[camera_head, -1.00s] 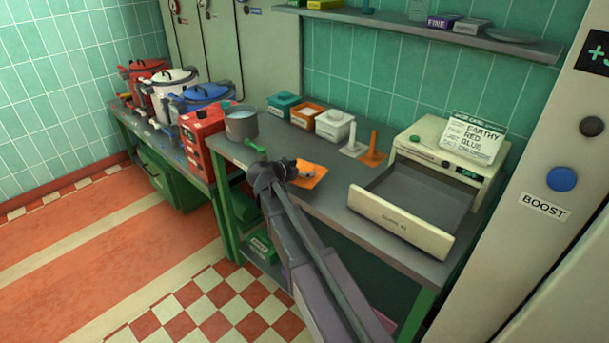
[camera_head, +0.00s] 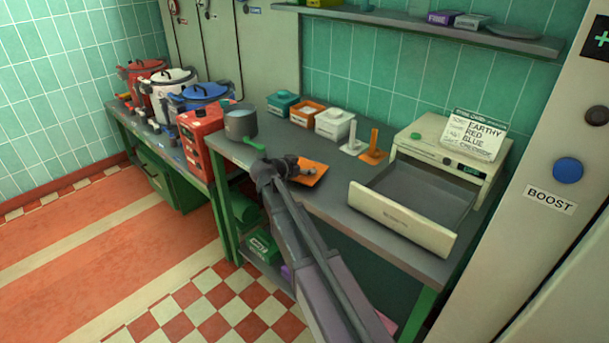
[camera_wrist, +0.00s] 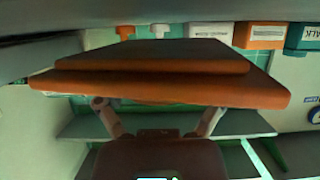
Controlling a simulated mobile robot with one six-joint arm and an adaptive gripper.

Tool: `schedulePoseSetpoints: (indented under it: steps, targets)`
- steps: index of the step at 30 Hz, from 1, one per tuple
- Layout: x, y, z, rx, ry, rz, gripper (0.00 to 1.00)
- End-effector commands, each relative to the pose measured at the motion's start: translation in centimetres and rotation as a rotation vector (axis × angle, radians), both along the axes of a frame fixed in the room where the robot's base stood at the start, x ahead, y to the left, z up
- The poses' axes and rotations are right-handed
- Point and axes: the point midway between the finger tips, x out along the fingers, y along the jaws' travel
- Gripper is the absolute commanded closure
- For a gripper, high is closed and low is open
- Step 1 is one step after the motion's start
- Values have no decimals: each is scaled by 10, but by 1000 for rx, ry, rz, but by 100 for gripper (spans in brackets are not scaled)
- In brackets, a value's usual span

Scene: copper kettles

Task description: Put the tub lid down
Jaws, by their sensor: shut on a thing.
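The orange tub lid (camera_head: 313,174) is a flat square plate over the bench's front part in the head view. In the wrist view the lid (camera_wrist: 160,90) fills the middle, seen nearly edge-on. My gripper (camera_head: 292,168) is shut on the lid; its fingers (camera_wrist: 160,115) meet the lid's near side in the wrist view. Whether the lid touches the bench or hangs just above it I cannot tell. The orange tub (camera_head: 307,115) stands at the back between the teal tub (camera_head: 283,104) and the white tub (camera_head: 335,123), and seems to be without a lid.
A white stand (camera_head: 352,143) and an orange stand (camera_head: 374,150) are behind the lid. A machine with an open drawer (camera_head: 400,218) takes up the right. A grey pot (camera_head: 240,122) and a green-handled thing (camera_head: 254,145) are at the left. Bare bench (camera_head: 330,206) shows by the lid.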

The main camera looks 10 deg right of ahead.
Motion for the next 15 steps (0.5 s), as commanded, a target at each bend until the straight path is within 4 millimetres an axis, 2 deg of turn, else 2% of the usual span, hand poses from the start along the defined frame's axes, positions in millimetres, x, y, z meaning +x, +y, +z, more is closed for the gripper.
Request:
schedulePoseSetpoints:
  steps: [1, 6, 15]
  targets:
    - [0, 0, -9, 0, 0, 0, 60]
    - [0, 0, -17, 0, 0, 0, 60]
    - [0, 0, -17, 0, 0, 0, 60]
